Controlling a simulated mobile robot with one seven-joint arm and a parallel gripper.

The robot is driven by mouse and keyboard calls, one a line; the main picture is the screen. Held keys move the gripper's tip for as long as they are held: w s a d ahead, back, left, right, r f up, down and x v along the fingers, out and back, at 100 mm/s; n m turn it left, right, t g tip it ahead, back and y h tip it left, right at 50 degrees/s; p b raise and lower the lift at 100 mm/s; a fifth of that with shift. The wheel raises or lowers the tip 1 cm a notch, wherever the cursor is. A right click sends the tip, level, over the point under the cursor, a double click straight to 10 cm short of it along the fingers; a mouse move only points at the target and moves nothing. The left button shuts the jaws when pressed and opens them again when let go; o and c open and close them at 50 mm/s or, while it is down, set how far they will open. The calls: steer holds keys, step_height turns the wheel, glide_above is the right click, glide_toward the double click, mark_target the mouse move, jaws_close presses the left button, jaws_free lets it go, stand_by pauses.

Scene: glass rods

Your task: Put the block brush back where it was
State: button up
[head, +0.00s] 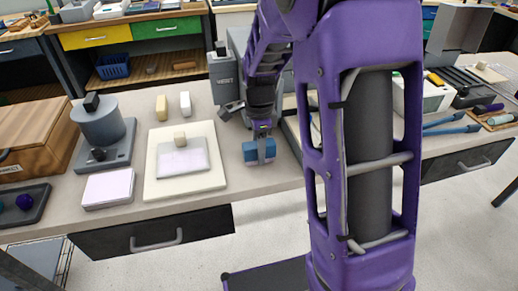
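My gripper (261,147) points down over the middle of the bench, with a grey finger visible against a blue block. I take this blue block to be the block brush (269,154). It sits between the fingers, which look shut on it. The brush is at or just above the bench top; I cannot tell if it touches. It is right of a cream board (212,183) and apart from it. The far finger and the brush's underside are hidden.
A grey cylinder device (100,125) and a white-lilac pad (108,188) are left. A grey box (222,70) stands behind my gripper.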

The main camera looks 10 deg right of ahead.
steer(key=o, duration=0.4)
step_height(320, 180, up, 12)
steer(key=p, duration=0.2)
steer(key=shift+r, duration=0.2)
steer(key=shift+r, duration=0.1)
stand_by(0.4)
